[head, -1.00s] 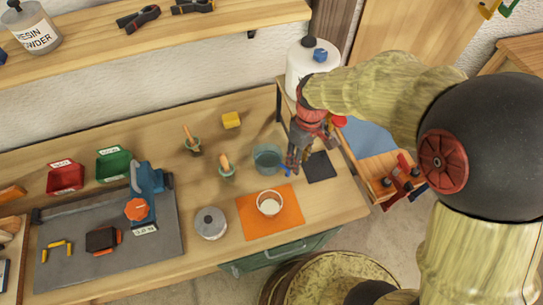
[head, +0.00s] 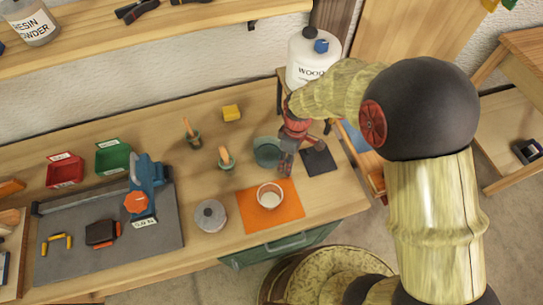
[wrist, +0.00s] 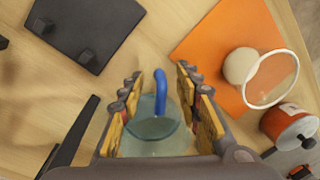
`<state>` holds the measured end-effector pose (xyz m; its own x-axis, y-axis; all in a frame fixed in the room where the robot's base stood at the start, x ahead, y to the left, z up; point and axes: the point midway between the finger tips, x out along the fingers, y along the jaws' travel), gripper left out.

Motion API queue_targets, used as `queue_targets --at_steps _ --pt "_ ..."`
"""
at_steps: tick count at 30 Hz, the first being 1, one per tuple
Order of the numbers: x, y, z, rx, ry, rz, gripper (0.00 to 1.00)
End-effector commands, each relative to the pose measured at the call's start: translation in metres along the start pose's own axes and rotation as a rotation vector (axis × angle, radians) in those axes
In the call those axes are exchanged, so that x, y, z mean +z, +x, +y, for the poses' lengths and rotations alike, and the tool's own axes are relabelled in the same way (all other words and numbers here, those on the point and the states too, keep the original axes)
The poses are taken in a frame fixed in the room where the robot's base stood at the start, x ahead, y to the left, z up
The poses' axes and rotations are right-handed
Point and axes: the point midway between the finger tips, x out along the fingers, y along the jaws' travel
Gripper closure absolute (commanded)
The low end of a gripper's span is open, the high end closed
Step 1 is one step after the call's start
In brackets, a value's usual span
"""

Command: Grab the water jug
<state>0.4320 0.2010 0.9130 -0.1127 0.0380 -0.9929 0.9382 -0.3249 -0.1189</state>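The water jug is a see-through teal vessel (head: 267,152) standing on the workbench, left of my gripper (head: 286,165) in the head view. In the wrist view the jug (wrist: 152,138) has a bent blue handle (wrist: 160,90) facing the fingertips. My gripper (wrist: 159,76) is open, with its two padded fingers on either side of the handle and of part of the jug. I see no clear contact between pads and jug. My gripper hides the handle in the head view.
An orange mat (head: 285,214) with a clear cup (head: 270,196) lies in front of the jug. A dark square pad (head: 320,161) lies to the right. A large white bottle (head: 308,62) stands behind my arm.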

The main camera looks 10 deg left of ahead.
Motion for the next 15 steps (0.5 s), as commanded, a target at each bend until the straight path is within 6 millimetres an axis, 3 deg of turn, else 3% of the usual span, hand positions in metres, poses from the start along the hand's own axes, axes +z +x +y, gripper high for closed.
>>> queue_targets --at_steps 7,15 --pt "-0.0001 0.0039 0.0001 0.0 0.001 0.0 0.66" --pt "0.0 0.0037 0.0001 0.0 0.001 0.0 0.81"
